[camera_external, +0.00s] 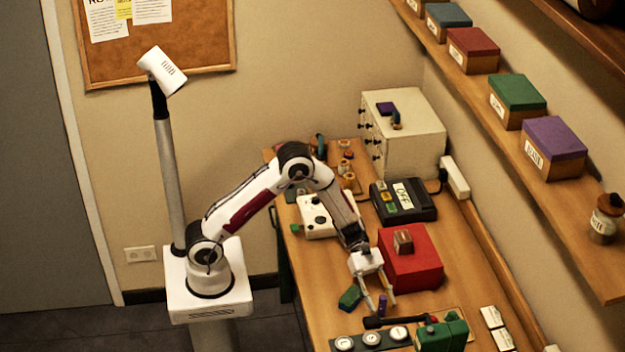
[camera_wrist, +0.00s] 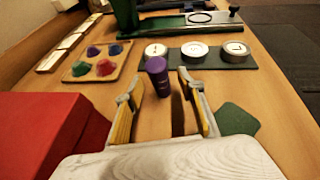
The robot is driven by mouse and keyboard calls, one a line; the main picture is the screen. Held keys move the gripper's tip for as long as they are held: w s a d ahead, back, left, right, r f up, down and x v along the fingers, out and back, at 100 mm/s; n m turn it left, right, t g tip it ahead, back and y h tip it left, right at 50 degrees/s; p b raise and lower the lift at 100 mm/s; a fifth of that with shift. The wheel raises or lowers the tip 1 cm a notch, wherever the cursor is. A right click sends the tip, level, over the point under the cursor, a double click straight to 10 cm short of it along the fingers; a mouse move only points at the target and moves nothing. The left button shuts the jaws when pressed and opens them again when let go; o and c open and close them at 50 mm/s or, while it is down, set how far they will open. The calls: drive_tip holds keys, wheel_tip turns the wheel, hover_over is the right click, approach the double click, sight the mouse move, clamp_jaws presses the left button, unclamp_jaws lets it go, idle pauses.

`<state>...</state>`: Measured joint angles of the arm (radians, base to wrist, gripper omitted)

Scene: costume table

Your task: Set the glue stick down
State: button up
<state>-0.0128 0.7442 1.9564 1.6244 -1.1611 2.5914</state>
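The purple glue stick (camera_wrist: 157,76) stands upright, or nearly so, on the wooden table (camera_external: 315,290). It also shows in the external view as a small purple-blue stick (camera_external: 382,306) between my fingertips. My gripper (camera_wrist: 159,88) is open, with a finger on each side of the stick. In the wrist view a gap shows between the stick and each finger, so nothing is gripped. The stick's base is hard to make out in both views.
A red box (camera_external: 412,262) stands right beside my gripper. A green block (camera_external: 350,298) lies on the other side. Beyond the stick are a dark strip with round white-faced tins (camera_wrist: 195,51), a tray of coloured pieces (camera_wrist: 75,72) and a green tool (camera_external: 440,334).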

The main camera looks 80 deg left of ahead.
drive_tip(key=shift+x, duration=1)
clamp_jaws()
